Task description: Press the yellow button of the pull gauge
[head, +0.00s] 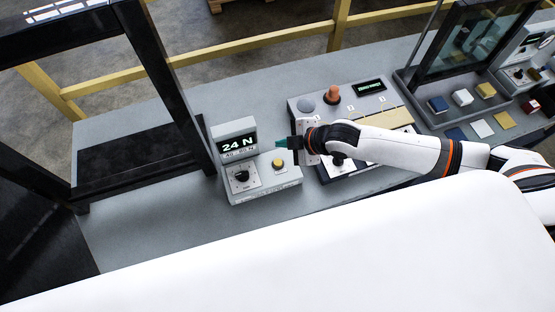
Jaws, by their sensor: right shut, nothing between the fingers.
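The pull gauge (262,188) is a light grey box on the grey bench. Its raised display (238,145) reads "24 N", with smaller text below that looks like a range. The yellow button (279,164) sits on its top panel at the right, beside a black knob (241,176) on the left. My right gripper (283,144) reaches in from the right and is shut and empty. Its teal fingertips show just above and behind the yellow button in the picture, apart from it as far as I can see. The button is not covered. My left gripper is not in view.
A control panel (307,104) with an orange knob (333,94) stands right of the gauge, partly under my right arm. Further right, a tray (412,98) holds several coloured blocks. A black frame (170,85) rises left of the gauge. Yellow rails (205,70) run behind the bench.

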